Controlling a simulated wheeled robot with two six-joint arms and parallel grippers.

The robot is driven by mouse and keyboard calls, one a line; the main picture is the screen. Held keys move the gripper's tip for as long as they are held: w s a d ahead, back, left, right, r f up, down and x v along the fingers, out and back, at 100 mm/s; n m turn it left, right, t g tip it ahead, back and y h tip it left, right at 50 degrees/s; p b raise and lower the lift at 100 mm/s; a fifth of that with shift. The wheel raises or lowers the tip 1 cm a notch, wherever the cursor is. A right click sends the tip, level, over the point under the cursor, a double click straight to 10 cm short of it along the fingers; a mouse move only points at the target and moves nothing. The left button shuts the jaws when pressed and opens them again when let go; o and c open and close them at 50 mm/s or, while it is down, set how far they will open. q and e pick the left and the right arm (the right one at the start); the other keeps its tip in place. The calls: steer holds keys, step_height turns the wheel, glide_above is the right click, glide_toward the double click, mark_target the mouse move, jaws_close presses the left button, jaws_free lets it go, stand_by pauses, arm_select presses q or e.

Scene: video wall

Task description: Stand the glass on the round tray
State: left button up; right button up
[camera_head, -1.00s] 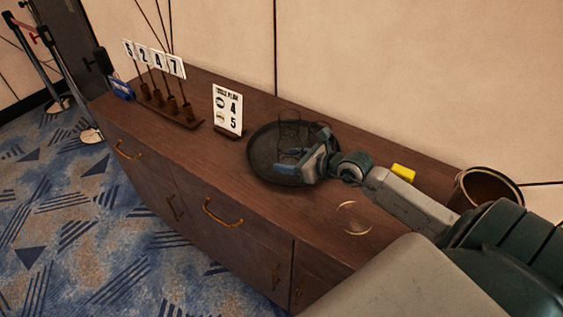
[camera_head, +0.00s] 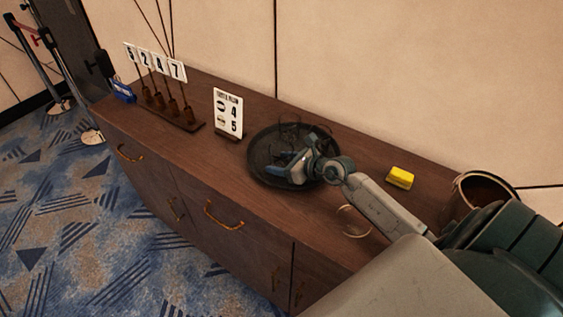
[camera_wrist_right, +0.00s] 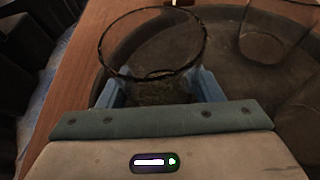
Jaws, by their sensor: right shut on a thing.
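My right gripper (camera_head: 284,170) is over the near part of the dark round tray (camera_head: 257,146). In the right wrist view its blue fingers (camera_wrist_right: 157,92) are shut on a clear glass (camera_wrist_right: 152,42), which looks upright, with its open rim up. The held glass is over the tray (camera_wrist_right: 221,47); I cannot tell whether its base touches. Another clear glass (camera_wrist_right: 270,36) stands on the tray, farther in. The held glass is hard to make out in the head view. My left gripper is not in view.
A clear ring-shaped object, perhaps a glass (camera_head: 354,221), is on the cabinet top near my forearm. A yellow block (camera_head: 400,178) and a brown bucket (camera_head: 462,199) are to the right. A sign (camera_head: 228,113) and a number-card rack (camera_head: 160,108) stand left of the tray.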

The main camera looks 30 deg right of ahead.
steer(key=o, duration=1.2)
steer(key=shift+f, duration=0.1)
steer(key=shift+r, duration=0.25)
steer(key=shift+s+d+r+p, duration=0.1)
steer(key=shift+s+p, duration=0.2)
steer(key=shift+p, duration=0.15)
steer(key=p+v, duration=0.5)
steer(key=v, duration=0.5)
steer(key=shift+s+d+r+p, duration=0.25)
steer(key=shift+s+p, duration=0.1)
steer(key=shift+s, duration=0.2)
steer(key=shift+a, duration=0.1)
